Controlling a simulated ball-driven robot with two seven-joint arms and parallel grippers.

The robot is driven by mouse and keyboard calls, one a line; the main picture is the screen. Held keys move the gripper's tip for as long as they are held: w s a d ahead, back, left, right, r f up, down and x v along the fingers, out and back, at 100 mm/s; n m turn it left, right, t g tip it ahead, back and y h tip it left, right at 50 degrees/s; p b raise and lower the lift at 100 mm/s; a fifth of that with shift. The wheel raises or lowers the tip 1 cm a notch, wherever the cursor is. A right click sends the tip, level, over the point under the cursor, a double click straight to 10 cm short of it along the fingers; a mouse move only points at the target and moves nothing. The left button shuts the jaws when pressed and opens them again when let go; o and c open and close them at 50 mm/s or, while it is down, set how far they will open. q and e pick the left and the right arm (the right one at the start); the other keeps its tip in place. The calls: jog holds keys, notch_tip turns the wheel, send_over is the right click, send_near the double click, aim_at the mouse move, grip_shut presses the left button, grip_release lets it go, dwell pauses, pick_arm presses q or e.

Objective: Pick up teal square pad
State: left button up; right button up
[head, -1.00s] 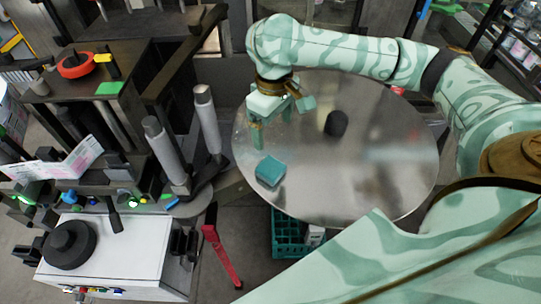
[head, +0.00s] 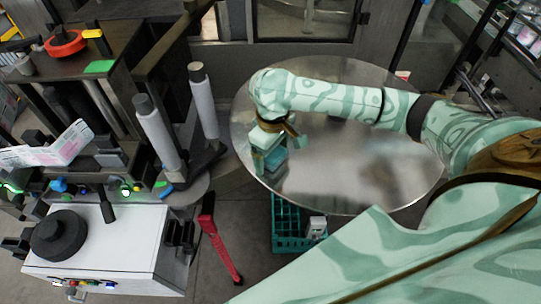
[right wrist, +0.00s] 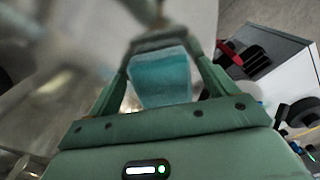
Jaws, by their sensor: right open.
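The teal square pad (head: 276,160) is on the round metal table (head: 330,195), near its left edge, and is partly covered by my right gripper in the head view. My right gripper (head: 279,152) is open and low over the pad. In the right wrist view the pad (right wrist: 163,78) shows between the two spread fingers (right wrist: 165,62), with gaps on both sides at its near end. I cannot tell whether a fingertip touches it. My left gripper is not in view.
A green crate (head: 284,243) stands on the floor below the table's front edge. A red-handled object (head: 222,245) and a white machine with a black reel (head: 59,236) are at the left. The table's right part is clear.

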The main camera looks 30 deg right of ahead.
jog(key=shift+r, duration=0.1)
jog(key=shift+c, duration=1)
jog(key=c, duration=0.9)
jog(key=shift+o, duration=0.2)
jog(key=shift+r+p, duration=0.3)
jog(key=shift+r, duration=0.25)
jog(key=r, duration=0.1)
jog(key=r+p, duration=0.1)
jog(key=r, duration=0.1)
jog(key=shift+s+a+r, duration=0.15)
jog(key=shift+s+a, duration=0.05)
jog(key=s+a+r+p, duration=0.4)
jog(key=s+a+r, duration=0.4)
jog(key=s, duration=0.3)
jog(key=shift+r+p, duration=0.3)
jog(key=shift+p, duration=0.1)
